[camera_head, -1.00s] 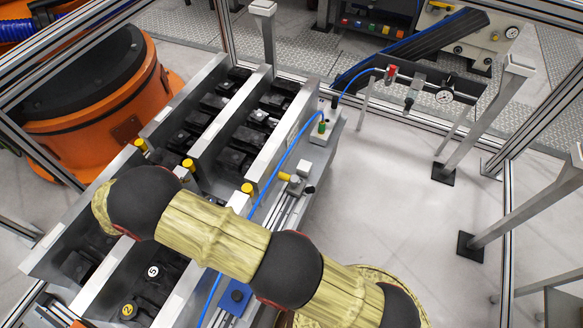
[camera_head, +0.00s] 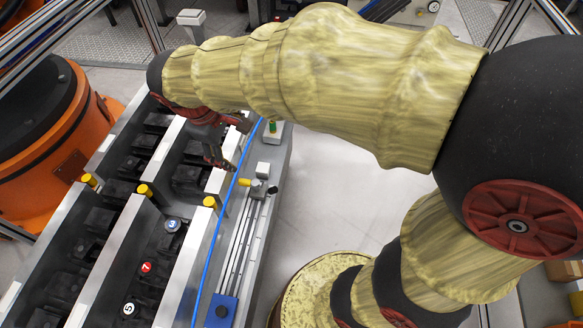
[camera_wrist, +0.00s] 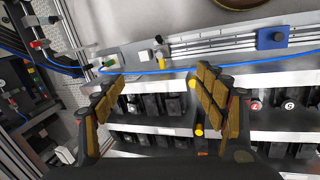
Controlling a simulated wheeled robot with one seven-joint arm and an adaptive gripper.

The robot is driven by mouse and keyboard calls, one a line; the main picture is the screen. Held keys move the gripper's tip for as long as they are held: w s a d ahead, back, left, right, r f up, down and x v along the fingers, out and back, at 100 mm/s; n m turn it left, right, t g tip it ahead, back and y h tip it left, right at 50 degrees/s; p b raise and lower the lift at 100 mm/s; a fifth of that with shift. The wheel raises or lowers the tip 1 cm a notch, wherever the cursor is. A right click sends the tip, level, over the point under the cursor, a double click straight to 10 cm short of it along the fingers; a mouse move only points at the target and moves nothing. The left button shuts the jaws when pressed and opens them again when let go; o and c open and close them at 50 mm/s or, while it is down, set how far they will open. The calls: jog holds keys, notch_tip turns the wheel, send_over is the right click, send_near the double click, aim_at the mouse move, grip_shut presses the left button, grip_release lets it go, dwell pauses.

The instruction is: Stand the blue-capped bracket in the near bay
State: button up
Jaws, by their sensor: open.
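The blue-capped bracket (camera_head: 172,225) stands in the right channel of the long grey rack, on the near side of the yellow-topped pins. A red-capped bracket (camera_head: 147,267) and a white-capped one marked 5 (camera_head: 128,309) follow it in the same row. My gripper (camera_head: 228,138) is open and empty over the far right part of the rack, well beyond the blue cap. In the wrist view its two padded fingers (camera_wrist: 160,80) are spread wide, with dark rack fittings beyond. The red cap (camera_wrist: 255,106) shows right of the fingers; I cannot make out the blue cap there.
Yellow-topped pins (camera_head: 145,190) stand up across the rack. A blue hose (camera_head: 217,245) and a rail with a blue block (camera_head: 222,310) run along its right side. An orange machine (camera_head: 50,130) stands at left. The floor right of the rack is clear.

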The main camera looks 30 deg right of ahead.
jog(key=s+d+r+m+t+y, duration=0.1)
jog(key=s+d+r+m, duration=0.1)
jog(key=s, duration=0.6)
jog(key=s+d+r+m+t+y, duration=0.2)
jog(key=s+d+m, duration=0.2)
jog(key=s, duration=0.3)
jog(key=shift+s+d+m, duration=0.25)
jog(key=shift+s+m, duration=0.1)
jog(key=shift+m, duration=0.55)
